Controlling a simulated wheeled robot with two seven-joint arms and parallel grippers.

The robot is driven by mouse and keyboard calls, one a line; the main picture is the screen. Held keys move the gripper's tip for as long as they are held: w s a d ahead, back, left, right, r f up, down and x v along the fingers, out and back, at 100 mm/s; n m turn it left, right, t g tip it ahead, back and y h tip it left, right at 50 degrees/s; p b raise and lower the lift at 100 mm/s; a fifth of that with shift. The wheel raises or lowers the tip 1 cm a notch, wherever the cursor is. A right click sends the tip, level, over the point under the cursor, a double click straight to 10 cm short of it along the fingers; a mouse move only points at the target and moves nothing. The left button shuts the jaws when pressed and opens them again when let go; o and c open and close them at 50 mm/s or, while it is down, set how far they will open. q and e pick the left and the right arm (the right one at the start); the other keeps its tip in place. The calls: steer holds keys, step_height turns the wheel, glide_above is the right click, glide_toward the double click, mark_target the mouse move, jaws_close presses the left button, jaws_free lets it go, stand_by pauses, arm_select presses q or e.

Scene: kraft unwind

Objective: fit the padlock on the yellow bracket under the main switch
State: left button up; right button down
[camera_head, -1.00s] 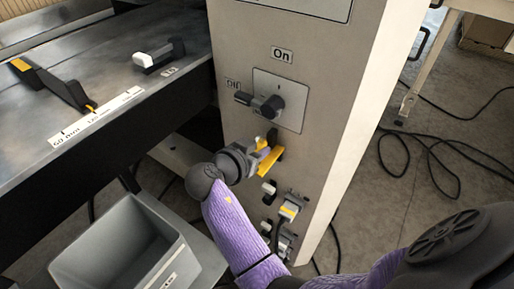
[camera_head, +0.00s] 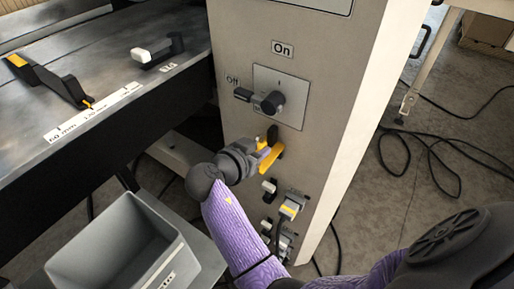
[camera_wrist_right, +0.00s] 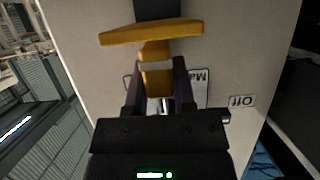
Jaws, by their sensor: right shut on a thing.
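The yellow bracket (camera_head: 272,163) is on the cabinet front, below the main switch (camera_head: 271,103). The switch's dark handle points left, toward the Off label. My right gripper (camera_head: 263,153) is at the bracket, its fingers pointing at the cabinet. In the right wrist view the bracket (camera_wrist_right: 150,32) spreads wide just beyond the fingertips. My right gripper (camera_wrist_right: 157,75) is shut on a yellow piece, apparently the padlock (camera_wrist_right: 156,80), with a bright metal bit near the palm. Whether its shackle passes through the bracket cannot be told. My left gripper is not in view.
Below the bracket are a pale-tipped knob (camera_head: 269,186) and plugged connectors (camera_head: 290,208). Loose black cable (camera_head: 440,145) lies on the floor to the right.

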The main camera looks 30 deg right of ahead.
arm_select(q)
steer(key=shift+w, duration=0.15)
arm_select(e)
steer(key=shift+c, duration=1.8)
jaws_free()
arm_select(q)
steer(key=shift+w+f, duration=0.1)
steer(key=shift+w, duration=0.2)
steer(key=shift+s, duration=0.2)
